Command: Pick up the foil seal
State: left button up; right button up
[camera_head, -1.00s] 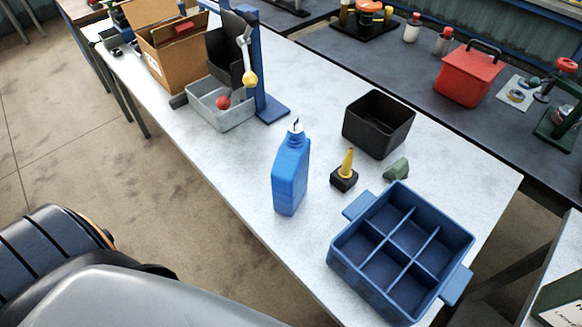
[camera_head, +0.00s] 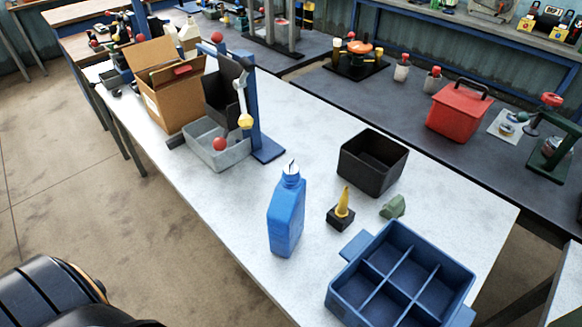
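A blue bottle (camera_head: 286,215) stands upright on the light worktable (camera_head: 215,215), near its front edge. On its mouth sits a small pale cap-like piece (camera_head: 291,168) with a thin upright tab. It looks like the foil seal, but it is too small to be sure. Neither of my grippers is in view. Only a dark rounded part, probably mine, shows at the bottom left.
Right of the bottle are a yellow nozzle on a black block (camera_head: 342,210), a green piece (camera_head: 393,207), a black bin (camera_head: 372,162) and a blue divided crate (camera_head: 356,247). Behind left stand a grey tray (camera_head: 203,151), blue stand (camera_head: 268,154) and cardboard box (camera_head: 162,85).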

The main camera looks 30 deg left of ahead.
aim_at(290, 169)
jog(key=k+j+z, duration=0.15)
jog(key=j, duration=0.3)
jog(key=k+j+z, duration=0.1)
jog(key=j, duration=0.35)
jog(key=k+j+z, duration=0.15)
jog(key=j, duration=0.25)
